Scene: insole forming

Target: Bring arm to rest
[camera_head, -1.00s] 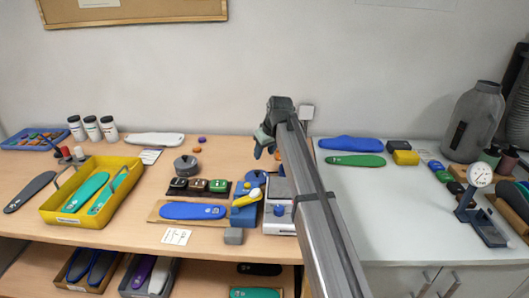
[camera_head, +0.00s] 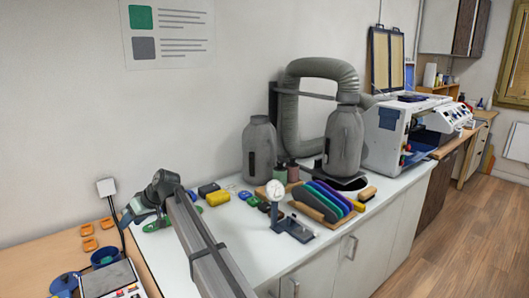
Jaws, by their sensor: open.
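My arm (camera_head: 207,245) rises from the bottom of the picture and reaches out over the seam between the wooden bench and the white counter. My gripper (camera_head: 128,218) hangs at its far end on the left, small and partly turned away. It is open, and I see nothing held in it. A green insole (camera_head: 158,224) lies on the white counter beside the gripper, partly covered by the arm.
Open floor (camera_head: 450,240) lies right.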

